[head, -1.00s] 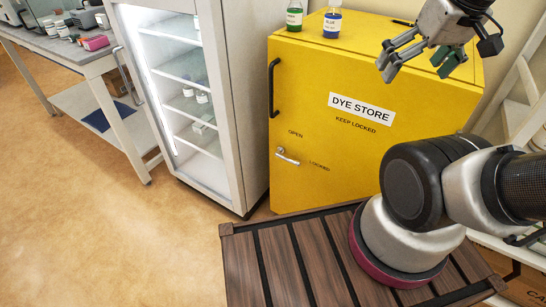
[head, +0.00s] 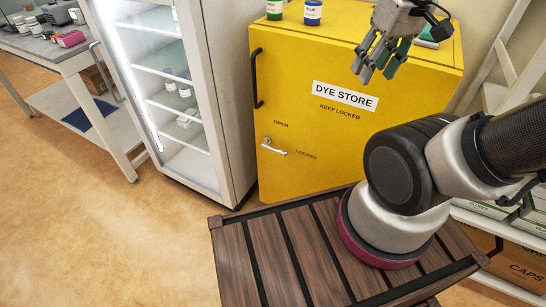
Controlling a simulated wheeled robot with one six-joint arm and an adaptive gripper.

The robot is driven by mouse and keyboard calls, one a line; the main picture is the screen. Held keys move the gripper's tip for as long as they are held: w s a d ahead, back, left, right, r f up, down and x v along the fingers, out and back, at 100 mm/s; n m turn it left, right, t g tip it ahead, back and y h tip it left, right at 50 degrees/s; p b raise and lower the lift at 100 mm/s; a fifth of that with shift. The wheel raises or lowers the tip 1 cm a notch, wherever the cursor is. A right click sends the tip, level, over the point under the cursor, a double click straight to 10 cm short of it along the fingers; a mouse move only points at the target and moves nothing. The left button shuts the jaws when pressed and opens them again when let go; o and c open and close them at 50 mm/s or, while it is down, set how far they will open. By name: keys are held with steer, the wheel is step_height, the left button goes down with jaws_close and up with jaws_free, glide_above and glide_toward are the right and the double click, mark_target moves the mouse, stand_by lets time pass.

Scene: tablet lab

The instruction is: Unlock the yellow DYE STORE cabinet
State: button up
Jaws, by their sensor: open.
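The yellow DYE STORE cabinet (head: 330,150) stands in the middle with its door shut. A black bar handle (head: 256,78) runs down the left side of the door. Below it, a small silver lock lever (head: 275,148) sits between the printed words OPEN and LOCKED. The lever slants down to the right, its free end towards LOCKED. My gripper (head: 373,72) is open and empty, fingers pointing down, near the upper right of the cabinet in the picture. It is well above and right of the lever. I cannot tell its exact distance from the door.
A green-labelled bottle (head: 274,9) and a blue-labelled bottle (head: 312,12) stand on the cabinet top. A glass-door fridge (head: 215,100) stands close on the left. A bench (head: 75,58) is farther left. A shelf with boxes (head: 515,262) is on the right. Floor at left is clear.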

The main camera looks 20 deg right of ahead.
steer(key=f, duration=0.1)
steer(key=w+a+f+g, duration=0.1)
steer(key=a+f+n+g, duration=0.1)
steer(key=f, duration=0.1)
steer(key=shift+w, duration=0.35)
steer(key=c, duration=0.6)
steer(key=w+f+n+g+h, duration=0.1)
steer(key=f, duration=0.1)
steer(key=w+a+f+n+g+h, duration=0.1)
steer(key=f, duration=0.1)
steer(key=w+f+n+g+h, duration=0.1)
steer(key=f, duration=0.2)
steer(key=shift+w+a+f+n, duration=0.1)
steer(key=shift+w+a+n, duration=0.2)
steer(key=shift+a, duration=0.05)
jaws_close()
steer(key=w+a+f+n+t+h, duration=0.3)
steer(key=f+n, duration=0.3)
steer(key=f, duration=0.6)
steer(key=w+a+f+n+t+h, duration=0.2)
steer(key=w+a+f+n+h, duration=0.15)
steer(key=f+n, duration=0.6)
steer(key=w+a+f+n+t+h, duration=0.2)
steer(key=w+f+n+t, duration=0.15)
steer(key=f, duration=1.15)
steer(key=w+a+f+n+t+y, duration=0.2)
steer(key=w+a+f+y, duration=0.1)
steer(key=a, duration=0.4)
steer(key=shift+w, duration=0.7)
